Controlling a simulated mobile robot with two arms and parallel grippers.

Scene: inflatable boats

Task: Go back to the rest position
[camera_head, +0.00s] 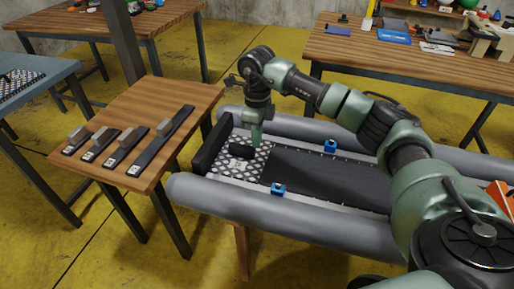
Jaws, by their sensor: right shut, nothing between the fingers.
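My right arm comes in from the right and reaches over the grey inflatable boat (300,215). My right gripper (256,142) points down above the patterned floor plate (250,166) at the boat's left end. It is shut and empty. A small black object (241,151) lies on that plate just left of and below the fingertips; I cannot tell whether they touch it. My left gripper does not show.
A small wooden table (150,95) left of the boat holds several black strips with grey blocks. Two blue clamps (330,146) sit on the boat. A workbench (390,58) with tools stands behind. Yellow floor (80,240) is open at the lower left.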

